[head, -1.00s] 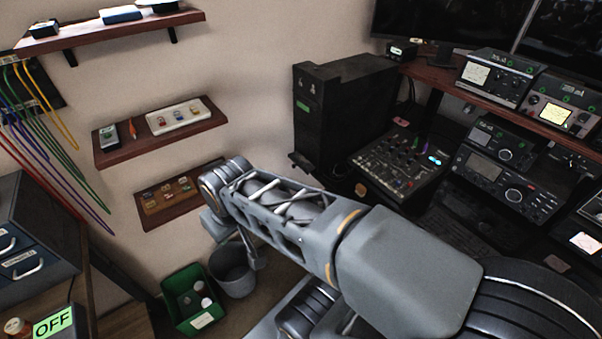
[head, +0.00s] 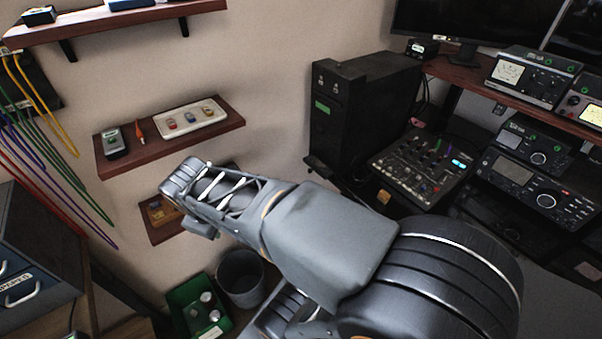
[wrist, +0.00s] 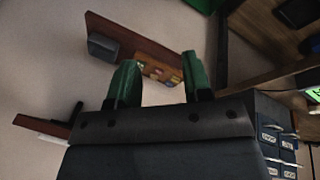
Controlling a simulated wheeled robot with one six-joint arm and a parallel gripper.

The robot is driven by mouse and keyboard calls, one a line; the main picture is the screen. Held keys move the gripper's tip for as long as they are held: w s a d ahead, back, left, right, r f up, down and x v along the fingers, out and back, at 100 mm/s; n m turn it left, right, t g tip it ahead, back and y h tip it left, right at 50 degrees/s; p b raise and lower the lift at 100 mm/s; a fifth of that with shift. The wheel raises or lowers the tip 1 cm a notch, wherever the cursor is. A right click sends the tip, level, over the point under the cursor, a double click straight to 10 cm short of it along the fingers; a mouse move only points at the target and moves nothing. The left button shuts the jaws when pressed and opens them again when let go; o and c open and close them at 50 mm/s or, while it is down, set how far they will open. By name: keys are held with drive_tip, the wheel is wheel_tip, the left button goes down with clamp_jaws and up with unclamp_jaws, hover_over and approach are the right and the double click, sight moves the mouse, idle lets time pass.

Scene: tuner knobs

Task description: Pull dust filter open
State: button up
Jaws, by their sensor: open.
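A black computer tower (head: 362,112) with a small green label stands against the wall, right of centre in the head view. A thin ledge shows along its bottom front edge; I cannot tell whether this is the dust filter. The filter cannot be made out in either view. My gripper (wrist: 160,84) shows in the wrist view with two green fingertips apart and nothing between them. It points toward the wall shelves, away from the tower. In the head view my arm reaches left, below and left of the tower, and the fingers are not clearly visible.
A wall shelf (head: 221,136) with a white tray is left of the tower. A mixer (head: 424,165) and radio gear stand to its right. A green bin (head: 181,292) and grey bucket (head: 241,281) are on the floor. Blue drawers (wrist: 276,130) show in the wrist view.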

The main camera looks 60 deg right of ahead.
drive_tip(key=w+d+f+n+g+h+b, duration=0.15)
drive_tip(key=d+f+n+h+b, duration=0.25)
drive_tip(key=d+f+n+b, duration=0.45)
drive_tip(key=n+h+b, duration=1.1)
drive_tip(key=n+b, duration=0.6)
drive_tip(key=n, duration=0.7)
approach(310, 171)
drive_tip(key=d, duration=0.3)
drive_tip(key=shift+n, duration=0.45)
drive_tip(key=shift+w+d+f+b, duration=0.15)
drive_tip(key=shift+w+d+b, duration=0.1)
drive_tip(key=shift+d, duration=1)
drive_tip(key=shift+w+d+f+b, duration=0.15)
drive_tip(key=shift+d+b, duration=0.15)
drive_tip(key=shift+d, duration=0.95)
drive_tip(key=shift+w+d+f+b, duration=0.15)
drive_tip(key=shift+w+d+b, duration=0.1)
drive_tip(key=shift+d, duration=1.05)
clamp_jaws()
